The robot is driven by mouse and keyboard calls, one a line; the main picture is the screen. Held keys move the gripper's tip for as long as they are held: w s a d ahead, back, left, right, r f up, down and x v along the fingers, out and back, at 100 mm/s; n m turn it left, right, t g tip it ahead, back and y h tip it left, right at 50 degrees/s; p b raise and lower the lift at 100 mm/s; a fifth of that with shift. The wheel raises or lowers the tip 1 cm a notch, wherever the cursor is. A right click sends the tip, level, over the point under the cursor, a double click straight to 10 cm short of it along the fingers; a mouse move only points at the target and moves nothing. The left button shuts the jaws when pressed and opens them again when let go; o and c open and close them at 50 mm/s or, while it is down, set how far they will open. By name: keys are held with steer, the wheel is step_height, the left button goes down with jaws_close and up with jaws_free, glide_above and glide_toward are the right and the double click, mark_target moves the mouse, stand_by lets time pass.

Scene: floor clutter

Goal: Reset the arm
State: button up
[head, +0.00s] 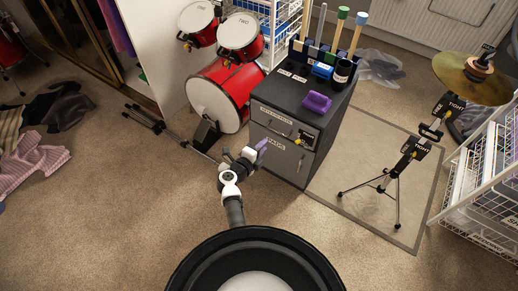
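My arm reaches up from the bottom middle of the head view, bent, with white and dark joints. My gripper (260,147) is at its far end, just in front of the left front edge of the dark grey cabinet (283,138). A small purple piece shows at the gripper's tip; I cannot tell whether it is held or part of the gripper. The fingers are too small to tell open from shut. I cannot tell whether the gripper touches the cabinet.
A red drum set (222,92) stands behind left. On the cabinet are a purple item (316,103) and a black jar (342,72). A cymbal stand (396,170) is right, near a white wire rack (485,190). Clothes (35,160) lie left. Carpet at lower left is clear.

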steer(key=shift+v, duration=1.1)
